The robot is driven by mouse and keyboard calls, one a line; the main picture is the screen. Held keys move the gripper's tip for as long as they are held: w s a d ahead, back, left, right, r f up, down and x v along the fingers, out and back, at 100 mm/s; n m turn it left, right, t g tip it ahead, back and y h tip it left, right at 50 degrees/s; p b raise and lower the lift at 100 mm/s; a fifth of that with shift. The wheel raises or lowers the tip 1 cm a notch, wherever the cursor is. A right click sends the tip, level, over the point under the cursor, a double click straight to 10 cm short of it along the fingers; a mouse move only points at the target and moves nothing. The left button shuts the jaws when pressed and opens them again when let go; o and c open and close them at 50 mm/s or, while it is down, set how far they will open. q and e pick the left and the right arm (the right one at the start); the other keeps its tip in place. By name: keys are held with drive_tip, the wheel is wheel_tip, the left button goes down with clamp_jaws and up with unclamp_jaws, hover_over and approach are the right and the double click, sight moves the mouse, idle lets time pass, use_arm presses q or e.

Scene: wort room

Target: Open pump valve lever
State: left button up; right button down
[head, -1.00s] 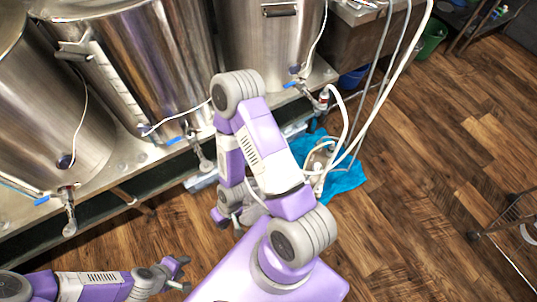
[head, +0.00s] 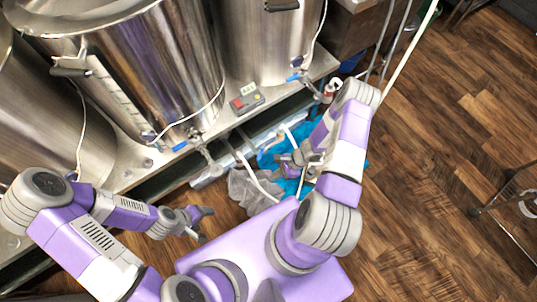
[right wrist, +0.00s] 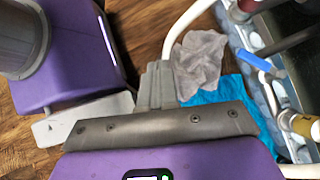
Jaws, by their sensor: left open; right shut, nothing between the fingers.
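A blue valve lever (right wrist: 255,60) sits on metal fittings at the right of the right wrist view, apart from my fingers and to their right. Whether it is the pump's lever is unclear. My right gripper (right wrist: 157,82) is shut and empty, over the floor beside a grey cloth and a blue cloth. In the head view the right gripper (head: 282,161) is low in front of the kettle stand, partly hidden by my arm. My left gripper (head: 206,225) is open and empty above the floor. The pump body is not clearly visible.
Steel kettles (head: 145,70) stand on a metal stand, with blue-handled valves (head: 180,146) at their front. A control box (head: 246,98) sits on the stand. A grey cloth (head: 250,190) and a blue cloth (right wrist: 222,90) lie by white hoses (head: 412,45). The wooden floor at right is largely clear.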

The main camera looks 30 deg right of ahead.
sight(260, 154)
drive_tip(key=w+d+f+m+t+h, duration=0.1)
drive_tip(key=w+d+m+t, duration=0.15)
drive_tip(key=d+m, duration=0.2)
drive_tip(key=w+d+f+m+t, duration=0.1)
drive_tip(key=d+m+t, duration=0.2)
drive_tip(key=d, duration=0.3)
drive_tip(key=w+r+b+x, duration=0.2)
drive_tip(key=b+x, duration=0.2)
drive_tip(key=x, duration=0.9)
drive_tip(key=shift+a, duration=0.3)
drive_tip(key=shift+s+r, duration=0.1)
drive_tip(key=shift+s, duration=0.05)
